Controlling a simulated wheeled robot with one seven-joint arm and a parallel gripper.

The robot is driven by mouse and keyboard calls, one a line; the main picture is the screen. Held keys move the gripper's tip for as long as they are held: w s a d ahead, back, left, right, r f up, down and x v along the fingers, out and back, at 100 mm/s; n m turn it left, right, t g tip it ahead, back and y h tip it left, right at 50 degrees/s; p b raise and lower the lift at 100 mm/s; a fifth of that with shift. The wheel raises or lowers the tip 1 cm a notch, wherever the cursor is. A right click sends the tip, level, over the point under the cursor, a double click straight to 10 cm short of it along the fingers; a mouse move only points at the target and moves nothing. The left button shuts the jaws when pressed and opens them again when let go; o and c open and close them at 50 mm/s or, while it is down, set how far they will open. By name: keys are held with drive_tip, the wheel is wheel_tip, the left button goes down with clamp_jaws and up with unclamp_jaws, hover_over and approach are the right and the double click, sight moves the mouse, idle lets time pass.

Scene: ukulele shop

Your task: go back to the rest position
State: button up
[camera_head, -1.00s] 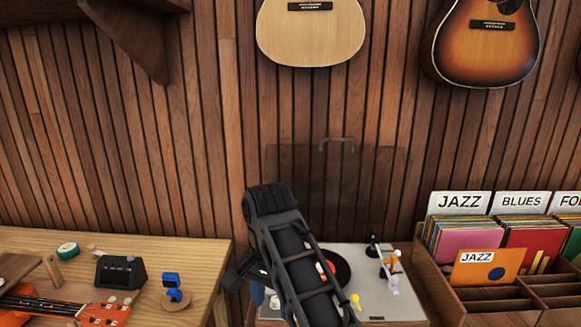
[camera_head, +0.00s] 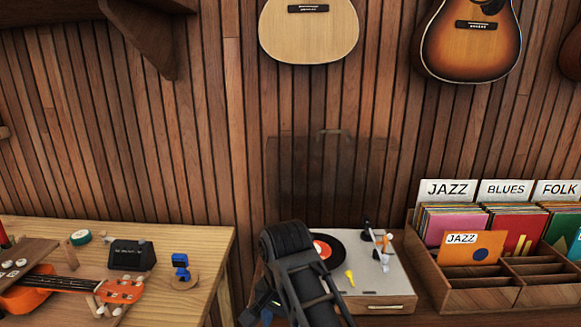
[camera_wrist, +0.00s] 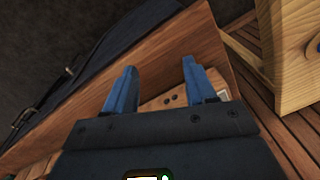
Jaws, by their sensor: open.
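My gripper (camera_wrist: 158,92) shows in the wrist view with its two blue fingers apart and nothing between them. Beyond the fingers are a wooden edge and a small pale wooden piece with dark round spots. In the head view my dark arm rises at the bottom middle, in front of the record player (camera_head: 378,290), and hides its left part. The fingers are not clearly visible in the head view.
A workbench (camera_head: 208,240) at left holds an orange ukulele (camera_head: 62,292), a dark box (camera_head: 131,255) and a blue clip-on device (camera_head: 181,266). Record crates (camera_head: 470,297) stand at right. Guitars hang on the slatted wall. A dark case (camera_wrist: 80,60) lies in the wrist view.

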drive_tip(key=s+d+f+n+t+y, duration=0.1)
drive_tip(key=s+d+f+t, duration=0.2)
drive_tip(key=s+d+f, duration=0.45)
drive_tip(key=s+d+f+n+t+y, duration=0.1)
drive_tip(key=s+d+f+t, duration=0.1)
drive_tip(key=s+d+f, duration=0.55)
drive_tip(key=s+d+r+n+t+h, duration=0.1)
drive_tip(key=s+d+r+t, duration=0.15)
drive_tip(key=s, duration=0.75)
drive_tip(key=s+d+r+t, duration=0.2)
drive_tip(key=s+r+t, duration=0.15)
drive_tip(key=s, duration=0.65)
drive_tip(key=s+d+r+n+t, duration=0.1)
drive_tip(key=s+d+r, duration=0.1)
drive_tip(key=s+r, duration=0.3)
drive_tip(key=s+d+r+n+t+h, duration=0.1)
drive_tip(key=s+r, duration=0.4)
drive_tip(key=r, duration=0.7)
drive_tip(key=shift+s+d+r+t, duration=0.25)
drive_tip(key=shift+d+r+t, duration=0.1)
drive_tip(key=shift+t, duration=0.25)
